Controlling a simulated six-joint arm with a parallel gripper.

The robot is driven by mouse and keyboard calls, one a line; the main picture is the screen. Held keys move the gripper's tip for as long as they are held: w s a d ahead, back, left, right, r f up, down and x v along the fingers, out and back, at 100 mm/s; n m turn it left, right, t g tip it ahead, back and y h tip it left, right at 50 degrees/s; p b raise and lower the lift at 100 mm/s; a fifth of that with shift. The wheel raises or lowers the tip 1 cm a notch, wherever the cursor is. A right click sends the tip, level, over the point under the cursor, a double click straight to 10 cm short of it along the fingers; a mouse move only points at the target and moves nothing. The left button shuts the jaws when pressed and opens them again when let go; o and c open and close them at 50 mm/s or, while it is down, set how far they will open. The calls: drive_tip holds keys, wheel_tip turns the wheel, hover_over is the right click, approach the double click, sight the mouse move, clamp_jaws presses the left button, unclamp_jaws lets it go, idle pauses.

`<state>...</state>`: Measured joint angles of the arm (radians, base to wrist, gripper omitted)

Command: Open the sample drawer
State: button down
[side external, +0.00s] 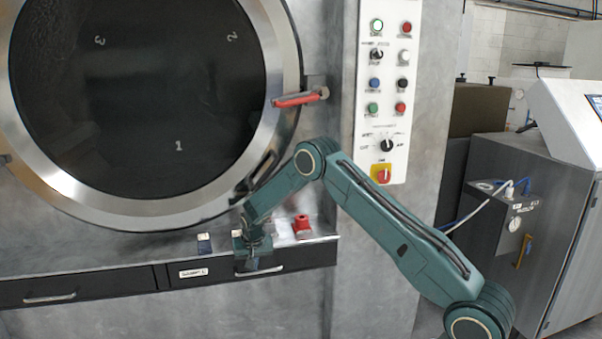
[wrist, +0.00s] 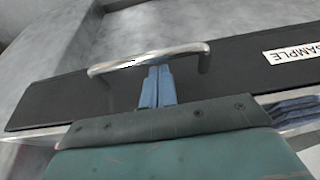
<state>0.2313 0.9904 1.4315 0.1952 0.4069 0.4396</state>
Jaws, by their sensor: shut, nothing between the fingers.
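The sample drawer (side external: 220,277) is a black front under the machine's ledge, flush with its neighbour, and it also shows in the wrist view (wrist: 70,97). Its white SAMPLE label (side external: 193,273) is also readable in the wrist view (wrist: 292,53). The silver bar handle (wrist: 115,64) stands out from the drawer front. My gripper (wrist: 158,68) has its blue fingers shut together with nothing between them. The fingertips are at the middle of the handle bar; I cannot tell whether they touch it or reach behind it. In the side view my gripper (side external: 255,264) hangs in front of the drawer and partly hides the handle.
A second black drawer (side external: 80,285) with its own handle is to the left. On the ledge stand a dark blue item (side external: 204,243) and a red item (side external: 302,226). The round door (side external: 140,215) is above, with a control panel (side external: 387,100) to its right.

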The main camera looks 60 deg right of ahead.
drive_tip(key=shift+s+a, duration=0.1)
drive_tip(key=s+a, duration=1)
idle(0.5)
drive_tip(key=shift+s+a+r, duration=0.1)
drive_tip(key=shift+r, duration=0.05)
drive_tip(key=v, duration=0.9)
drive_tip(key=shift+s+r, duration=0.15)
drive_tip(key=shift+r, duration=0.15)
